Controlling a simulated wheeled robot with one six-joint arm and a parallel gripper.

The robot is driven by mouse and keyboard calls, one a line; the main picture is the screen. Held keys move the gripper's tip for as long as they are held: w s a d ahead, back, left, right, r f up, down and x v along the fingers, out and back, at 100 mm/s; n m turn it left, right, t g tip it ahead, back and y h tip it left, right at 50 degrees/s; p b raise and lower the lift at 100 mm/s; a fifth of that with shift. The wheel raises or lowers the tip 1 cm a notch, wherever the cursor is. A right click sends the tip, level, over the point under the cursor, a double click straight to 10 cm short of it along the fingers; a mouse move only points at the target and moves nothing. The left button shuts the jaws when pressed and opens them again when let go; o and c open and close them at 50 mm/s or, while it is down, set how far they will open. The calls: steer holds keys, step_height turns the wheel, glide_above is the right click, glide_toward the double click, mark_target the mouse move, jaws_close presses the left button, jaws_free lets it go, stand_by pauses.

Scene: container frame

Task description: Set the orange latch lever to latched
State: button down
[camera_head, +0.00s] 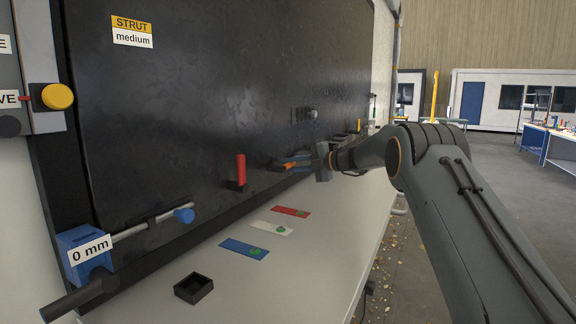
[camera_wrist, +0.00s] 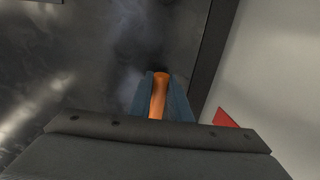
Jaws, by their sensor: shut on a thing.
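The orange latch lever (camera_wrist: 159,92) sits between the two blue-grey fingers of my gripper (camera_wrist: 160,98) in the wrist view, with its end against the dark panel. In the head view my gripper (camera_head: 296,162) is at the dark panel, right of the red handle, and is shut on the lever. A small part of the orange lever (camera_head: 290,166) shows between the fingers. Its base and any latch marks are hidden, so I cannot tell its setting.
A red handle (camera_head: 241,169) stands on the panel left of my gripper. Red, white and blue cards (camera_head: 244,249) and a small black tray (camera_head: 194,288) lie on the pale ledge (camera_head: 318,262). A yellow button (camera_head: 57,96) is far left.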

stand_by(0.4)
steer(key=c, duration=1.6)
jaws_free()
steer(key=shift+c, duration=0.2)
steer(key=shift+d, duration=0.1)
steer(key=b+v, duration=0.3)
steer(key=v, duration=0.4)
steer(key=shift+d, duration=0.25)
steer(key=shift+s, duration=0.2)
